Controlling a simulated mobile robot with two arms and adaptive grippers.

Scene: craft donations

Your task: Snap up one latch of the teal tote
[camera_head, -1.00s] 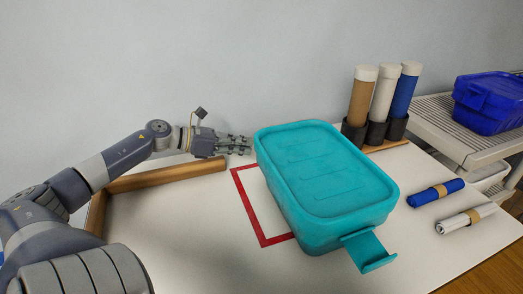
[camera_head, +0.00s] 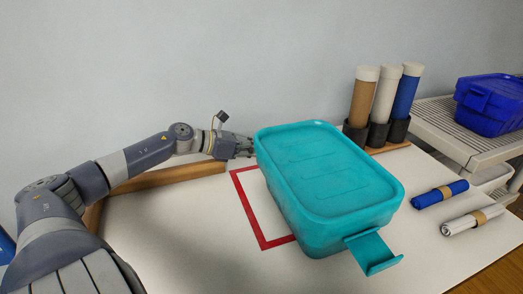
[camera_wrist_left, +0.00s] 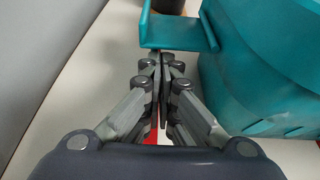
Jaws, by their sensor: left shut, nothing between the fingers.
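The teal tote (camera_head: 330,175) stands on the white table with its teal lid on. Its near latch (camera_head: 373,252) sticks outward and down from the front right end, open. In the left wrist view, the other latch (camera_wrist_left: 178,35) also juts out from the tote's wall (camera_wrist_left: 240,85). My left gripper (camera_head: 250,147) is at the tote's far left end. In the left wrist view, its fingers (camera_wrist_left: 163,62) are shut and empty, with the tips at or just under that latch's outer edge; I cannot tell whether they touch. My right gripper is out of view.
A red outline (camera_head: 262,242) is marked on the table (camera_head: 180,240), partly under the tote. A wooden rail (camera_head: 165,178) runs along the back left. Three capped tubes (camera_head: 385,100) stand behind the tote. Blue (camera_head: 440,194) and white (camera_head: 473,219) rolls lie right. A blue tote (camera_head: 490,105) sits on a cart.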

